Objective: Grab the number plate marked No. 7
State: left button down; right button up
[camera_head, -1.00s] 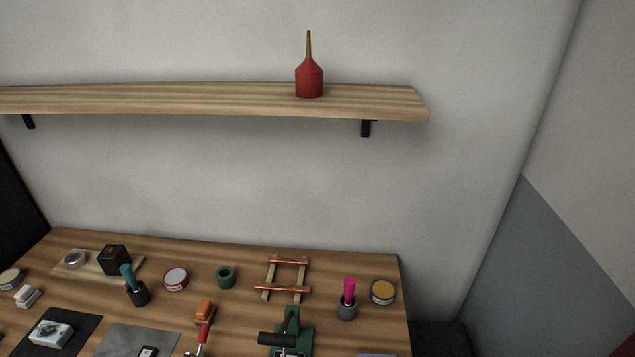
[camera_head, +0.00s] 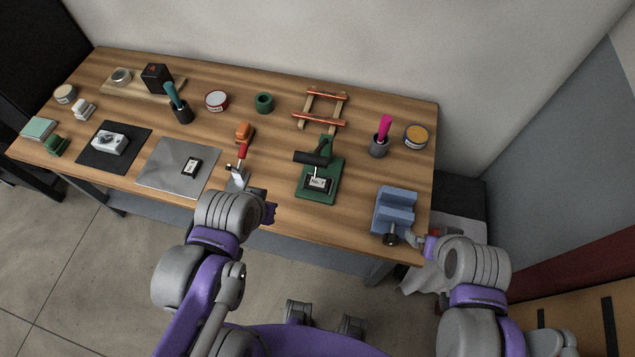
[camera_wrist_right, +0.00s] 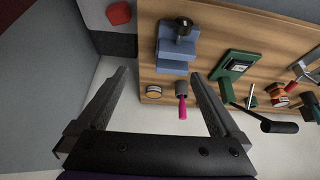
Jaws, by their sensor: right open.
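A small black-framed plate with a white face (camera_head: 191,167) lies on a grey sheet (camera_head: 158,174) in the head view. A similar plate (camera_head: 318,183) sits on the base of a green press (camera_head: 331,165); it also shows in the right wrist view (camera_wrist_right: 239,66). Their markings are too small to read. My left gripper (camera_head: 268,210) is at the table's front edge, right of the grey sheet; its fingers are mostly hidden by my wrist. My right gripper (camera_head: 418,240) is beside the blue vise (camera_head: 396,208), with its fingers apart and empty in the right wrist view (camera_wrist_right: 159,76).
A pink-handled brush in a cup (camera_head: 380,143) and a yellow-topped tin (camera_head: 416,136) stand behind the vise. Bare wood separates the press and vise.

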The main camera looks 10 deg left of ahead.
aim_at(321, 185)
jog(key=k+j+z, duration=0.2)
jog(key=j, duration=2.1)
jog(key=i, duration=0.15)
